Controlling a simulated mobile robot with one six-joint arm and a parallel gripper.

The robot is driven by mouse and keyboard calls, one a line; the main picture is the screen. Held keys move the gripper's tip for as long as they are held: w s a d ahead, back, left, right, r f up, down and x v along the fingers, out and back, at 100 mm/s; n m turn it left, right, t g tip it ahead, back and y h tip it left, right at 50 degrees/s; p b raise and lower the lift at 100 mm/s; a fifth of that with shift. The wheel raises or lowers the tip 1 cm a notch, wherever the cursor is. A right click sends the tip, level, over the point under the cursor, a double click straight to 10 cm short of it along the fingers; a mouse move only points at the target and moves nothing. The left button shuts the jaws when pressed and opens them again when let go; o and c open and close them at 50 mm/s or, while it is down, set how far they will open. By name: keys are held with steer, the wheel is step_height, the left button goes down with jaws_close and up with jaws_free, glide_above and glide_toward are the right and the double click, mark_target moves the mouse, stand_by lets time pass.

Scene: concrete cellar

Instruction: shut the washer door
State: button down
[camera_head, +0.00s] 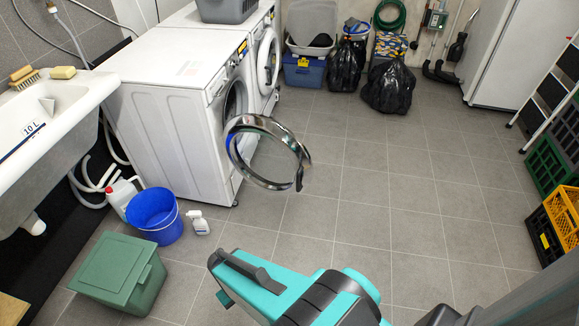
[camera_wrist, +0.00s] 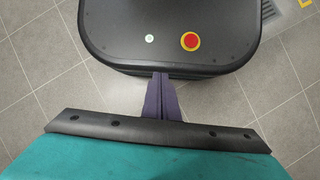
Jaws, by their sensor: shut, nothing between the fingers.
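The washer (camera_head: 165,130) is the white front machine at left, seen from its side and front. Its round door (camera_head: 266,182), a chrome ring around a clear middle, stands wide open and sticks out over the floor to the right. The dark door opening shows partly behind it. My gripper (camera_wrist: 161,78) shows in the wrist view with its two dark purple fingers together, empty, above my own base. In the head view my teal arm is low in the middle, nearer to me than the door and apart from it; the fingers are not clearly seen there.
A second white machine (camera_head: 263,62) stands behind the washer. A blue bucket (camera_head: 154,217), a spray bottle (camera_head: 198,222) and a green bin (camera_head: 117,270) stand on the floor at left. Crates (camera_head: 547,238) line the right side. The tiled floor between is clear.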

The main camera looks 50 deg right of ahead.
steer(key=w+d+r+m+t+h+b, duration=0.1)
steer(key=w+d+r+m+h+b, duration=0.1)
steer(key=w+d+r+m, duration=0.5)
steer(key=w+d+r+m+t+h+b, duration=0.1)
steer(key=w+d+r+m, duration=0.2)
steer(key=w+d+m, duration=0.65)
steer(key=w+d+r+m+h+b, duration=0.1)
steer(key=w+d+r+m+h, duration=0.1)
steer(key=w+d+r+m, duration=0.2)
steer(key=w+d+r+m+h+b, duration=0.1)
steer(key=w+d+r+m, duration=0.4)
steer(key=d+r+m, duration=0.5)
steer(key=d+r+b, duration=0.1)
steer(key=d+r, duration=0.4)
steer(key=shift+w+d+r+t+h, duration=0.2)
steer(key=shift+r+t+h, duration=0.1)
steer(key=shift+h, duration=0.1)
steer(key=shift+f, duration=0.1)
glide_toward(290, 164)
steer(key=shift+s+d+f+p, duration=0.2)
steer(key=shift+s+d+f, duration=0.65)
steer(key=shift+s+f, duration=0.3)
steer(key=shift+s+d+f+p, duration=0.2)
steer(key=shift+s+d+f, duration=0.7)
steer(key=shift+s+f, duration=0.25)
